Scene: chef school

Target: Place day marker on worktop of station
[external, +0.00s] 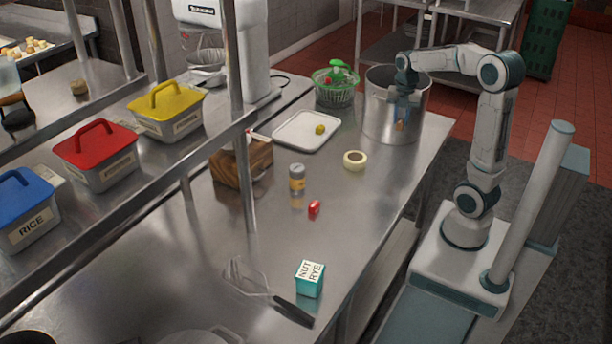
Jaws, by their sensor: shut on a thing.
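My gripper (402,112) is in front of the side wall of the big steel pot at the back right of the worktop, pointing down. It is shut on a small orange-brown thing (400,125) that shows at its fingertips. This thing is too small to identify, so I cannot tell if it is the day marker. The gap between it and the worktop is unclear. The steel worktop (370,195) of the station runs from the front left to the back right. A small red object (314,208) lies near its middle.
The steel pot (385,125), tape roll (355,160), white tray (290,130) and green-lidded basket (335,88) stand at the back.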

